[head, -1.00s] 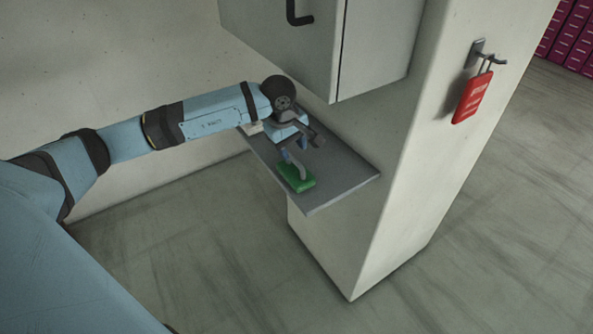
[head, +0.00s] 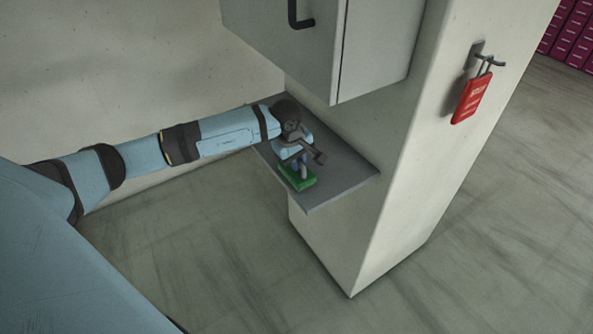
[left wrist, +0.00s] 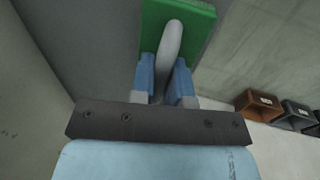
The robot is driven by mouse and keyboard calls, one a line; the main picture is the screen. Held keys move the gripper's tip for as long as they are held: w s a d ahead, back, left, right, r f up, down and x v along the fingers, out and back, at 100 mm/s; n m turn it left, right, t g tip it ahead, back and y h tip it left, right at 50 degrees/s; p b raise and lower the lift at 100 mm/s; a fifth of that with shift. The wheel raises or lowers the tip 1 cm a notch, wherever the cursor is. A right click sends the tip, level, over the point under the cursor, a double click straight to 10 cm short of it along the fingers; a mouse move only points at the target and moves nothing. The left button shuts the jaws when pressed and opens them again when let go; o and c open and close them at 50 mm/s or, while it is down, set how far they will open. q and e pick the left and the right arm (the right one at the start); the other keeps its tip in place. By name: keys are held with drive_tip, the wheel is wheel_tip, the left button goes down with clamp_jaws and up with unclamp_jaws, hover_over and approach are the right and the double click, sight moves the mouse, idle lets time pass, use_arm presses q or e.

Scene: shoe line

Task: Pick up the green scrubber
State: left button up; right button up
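The green scrubber (head: 296,180) lies on a grey shelf (head: 340,180), green block down, with a curved grey handle on top. In the left wrist view the green block (left wrist: 205,22) is at the top and the handle (left wrist: 171,45) arches toward me. My left gripper (head: 301,166) is directly above the block, low over the shelf. Its two blue fingers (left wrist: 166,82) stand on either side of the handle; it looks open, with the handle between the fingers. Part of the handle is hidden by the gripper in the head view. My right gripper is not in view.
A grey cabinet (head: 380,45) with a black handle hangs above the shelf. A pale pillar (head: 430,140) stands to the right, with a red tag (head: 472,98) on a hook. Several bins (left wrist: 265,103) show at right in the left wrist view.

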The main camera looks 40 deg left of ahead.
use_arm(q)
drive_tip(key=shift+r, duration=0.15)
clamp_jaws()
drive_tip(key=shift+r+b, duration=0.3)
drive_tip(key=shift+r, duration=0.3)
wheel_tip(320, 180, up, 2)
drive_tip(key=shift+s+a+b, duration=0.15)
drive_tip(key=shift+b, duration=0.25)
drive_tip(key=s+a+b, duration=0.1)
drive_tip(key=s+a, duration=0.2)
drive_tip(key=s, duration=0.5)
drive_tip(key=s+a+b, duration=0.2)
drive_tip(key=s+a, duration=0.1)
drive_tip(key=s, duration=0.5)
drive_tip(key=shift+s+a, duration=0.2)
drive_tip(key=shift+a, duration=0.1)
drive_tip(key=shift+w, duration=0.1)
